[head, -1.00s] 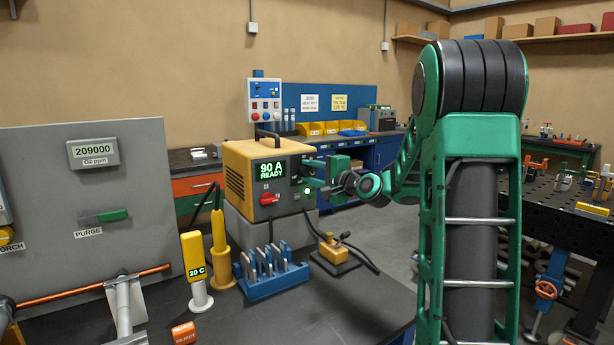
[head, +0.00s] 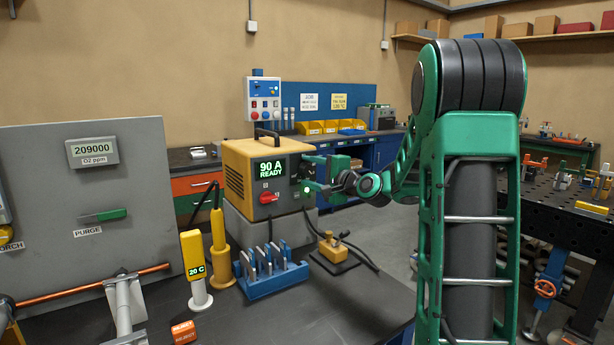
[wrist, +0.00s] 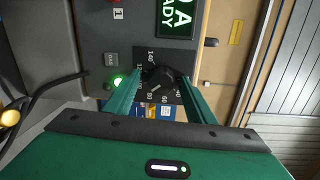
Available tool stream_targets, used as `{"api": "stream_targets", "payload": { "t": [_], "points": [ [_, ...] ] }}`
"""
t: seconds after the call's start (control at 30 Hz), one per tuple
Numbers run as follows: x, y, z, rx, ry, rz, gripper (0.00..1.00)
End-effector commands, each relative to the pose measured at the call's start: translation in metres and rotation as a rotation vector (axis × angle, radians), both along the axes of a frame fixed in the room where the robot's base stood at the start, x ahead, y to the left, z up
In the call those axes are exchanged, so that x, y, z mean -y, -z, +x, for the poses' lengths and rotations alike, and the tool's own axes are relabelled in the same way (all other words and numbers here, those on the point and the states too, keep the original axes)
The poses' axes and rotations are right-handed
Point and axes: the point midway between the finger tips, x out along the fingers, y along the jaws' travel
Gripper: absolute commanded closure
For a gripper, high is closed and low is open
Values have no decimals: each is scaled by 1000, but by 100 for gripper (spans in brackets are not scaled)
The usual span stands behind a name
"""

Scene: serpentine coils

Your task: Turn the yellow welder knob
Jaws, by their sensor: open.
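The yellow welder (head: 238,165) stands on a grey block on the bench, its dark front panel showing "90 A READY". Its knob (wrist: 161,79) is dark, on a dial with numbers around it, in the wrist view. The head view hides the knob behind my gripper. My gripper (head: 314,174) is at the right part of the welder's front. In the wrist view my gripper (wrist: 160,72) is open, with one green finger on each side of the knob. I cannot tell whether the fingers touch it.
A red switch (head: 268,198) sits lower on the welder's front. A blue rack (head: 272,284) and a yellow-handled tool on a dark plate (head: 334,256) stand on the bench below. A grey panel (head: 60,200) stands at left. A dark perforated table (head: 560,215) is at right.

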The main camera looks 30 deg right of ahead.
Motion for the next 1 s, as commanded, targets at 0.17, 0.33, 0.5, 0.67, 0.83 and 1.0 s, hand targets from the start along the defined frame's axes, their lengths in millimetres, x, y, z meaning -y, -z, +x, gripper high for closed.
{"api": "stream_targets", "payload": {
  "t": [0.17,0.33,0.5,0.67,0.83,1.0],
  "points": [
    [2,-1,-13,1,3,1,50],
    [5,-2,-43,0,4,1,50],
    [8,-3,-74,-1,3,1,50],
    [9,-3,-95,-3,3,1,50],
    [10,-4,-105,-2,2,1,50],
    [10,-4,-106,-3,1,0,50]
  ]
}}
